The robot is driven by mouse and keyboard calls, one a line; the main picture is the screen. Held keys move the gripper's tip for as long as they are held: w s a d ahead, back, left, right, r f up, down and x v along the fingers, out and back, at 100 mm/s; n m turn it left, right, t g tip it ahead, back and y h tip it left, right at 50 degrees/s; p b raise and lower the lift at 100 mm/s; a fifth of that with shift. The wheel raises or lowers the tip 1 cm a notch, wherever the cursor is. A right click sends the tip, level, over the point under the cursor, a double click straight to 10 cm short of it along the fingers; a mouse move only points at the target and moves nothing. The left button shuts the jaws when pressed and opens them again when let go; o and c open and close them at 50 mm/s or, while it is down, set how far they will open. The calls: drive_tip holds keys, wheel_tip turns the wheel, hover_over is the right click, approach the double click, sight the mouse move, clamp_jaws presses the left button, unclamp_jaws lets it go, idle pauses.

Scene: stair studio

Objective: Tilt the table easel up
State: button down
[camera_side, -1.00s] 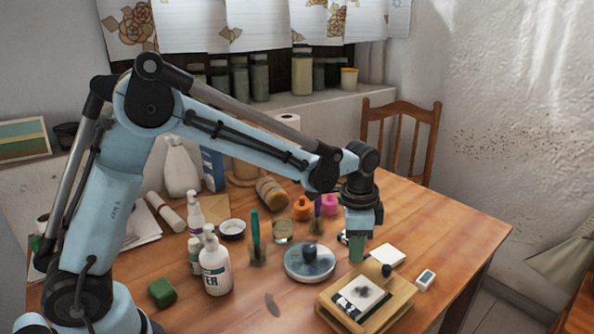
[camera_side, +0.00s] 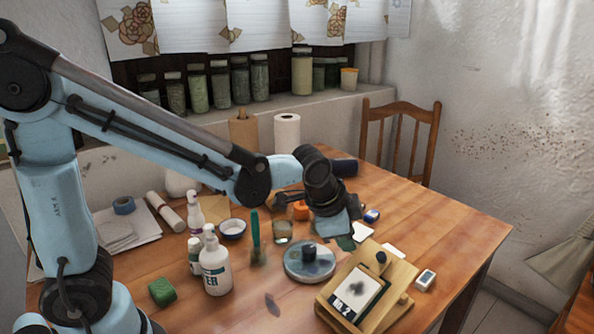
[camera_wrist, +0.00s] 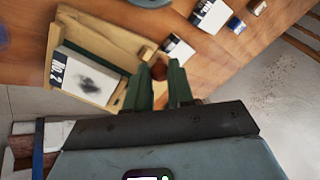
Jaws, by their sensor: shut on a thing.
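The table easel (camera_side: 395,276) stands near the table's front right corner, its wooden board tilted up from its base. It bears a pale sheet marked NO.2 (camera_side: 356,290) with a dark blot. My gripper (camera_side: 346,243) is behind the easel's upper left in the side view. In the wrist view my gripper (camera_wrist: 166,75) has its green fingers on both sides of the reddish-brown knob (camera_wrist: 158,72), shut on it. The easel (camera_wrist: 112,40) fills the left there. Finger contact is partly hidden.
A white bottle (camera_side: 214,266), a glass (camera_side: 282,232) and a green block (camera_side: 162,292) are farther left. A small white-and-blue block (camera_side: 425,279) lies right of the easel.

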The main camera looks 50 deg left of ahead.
drive_tip(key=shift+s+r+t, duration=0.2)
drive_tip(key=shift+s+t, duration=0.05)
drive_tip(key=shift+t, duration=0.05)
idle(0.5)
drive_tip(key=c, duration=1)
unclamp_jaws()
drive_tip(key=v, duration=1.2)
drive_tip(key=s+a+f+n, duration=0.2)
drive_tip(key=n, duration=0.1)
drive_tip(key=s+a+f+n, duration=0.1)
drive_tip(key=a+f+n, duration=0.1)
drive_tip(key=f+n, duration=0.1)
drive_tip(key=s+a+f+n+t, duration=0.1)
drive_tip(key=s+a+f+n, duration=0.1)
drive_tip(key=a+n, duration=0.1)
drive_tip(key=shift+s+a+f, duration=0.1)
drive_tip(key=shift+s+f, duration=0.05)
drive_tip(key=shift+s, duration=0.15)
